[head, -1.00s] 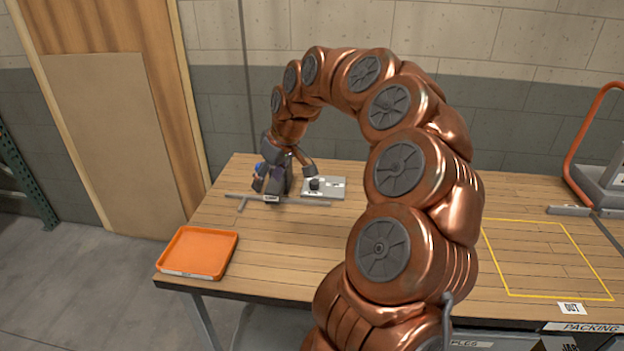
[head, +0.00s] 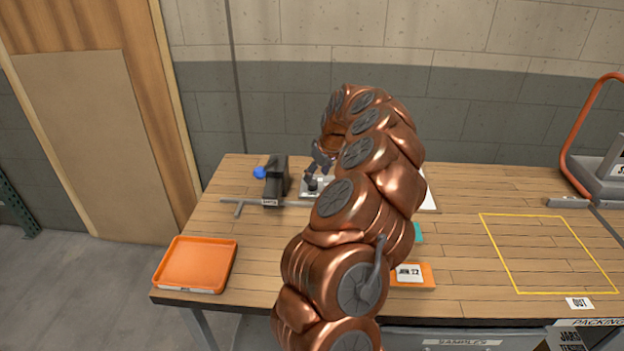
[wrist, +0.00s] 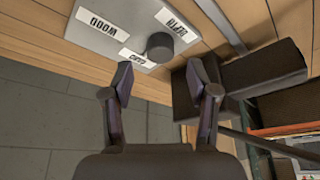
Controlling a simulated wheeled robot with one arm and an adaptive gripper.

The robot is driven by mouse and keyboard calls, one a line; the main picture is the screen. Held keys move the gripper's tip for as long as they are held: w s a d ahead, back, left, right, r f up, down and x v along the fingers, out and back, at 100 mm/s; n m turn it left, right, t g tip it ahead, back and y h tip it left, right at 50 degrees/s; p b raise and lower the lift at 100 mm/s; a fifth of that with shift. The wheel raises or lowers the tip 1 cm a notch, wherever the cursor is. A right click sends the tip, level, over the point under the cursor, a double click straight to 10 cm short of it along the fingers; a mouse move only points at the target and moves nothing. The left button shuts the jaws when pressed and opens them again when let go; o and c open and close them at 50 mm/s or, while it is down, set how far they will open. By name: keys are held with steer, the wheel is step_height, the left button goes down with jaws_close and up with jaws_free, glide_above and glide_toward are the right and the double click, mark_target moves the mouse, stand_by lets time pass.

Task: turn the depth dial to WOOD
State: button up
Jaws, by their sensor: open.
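The depth dial is a dark round knob (wrist: 160,47) on a light grey plate (wrist: 128,32), shown upside down in the wrist view. The WOOD label (wrist: 97,21) is at the plate's left, the DEPTH label (wrist: 173,22) is beyond the knob, and a smaller third label (wrist: 137,58) lies beside it. I cannot make out a pointer on the knob. My gripper (wrist: 162,82) is open and empty, its fingertips short of the knob and to either side of it. In the head view my gripper (head: 319,168) is above the plate (head: 306,194), which my arm partly hides.
A dark block (head: 276,180) with a blue knob (head: 260,173) stands just left of the plate; in the wrist view the block (wrist: 262,68) is close to the right finger. An orange tray (head: 195,263) sits at the table's left corner. The yellow-outlined area (head: 550,291) is clear.

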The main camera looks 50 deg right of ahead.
mark_target(313, 182)
steer(key=shift+p+x, duration=0.45)
steer(key=shift+x, duration=1.6)
steer(key=shift+c, duration=0.3)
jaws_close()
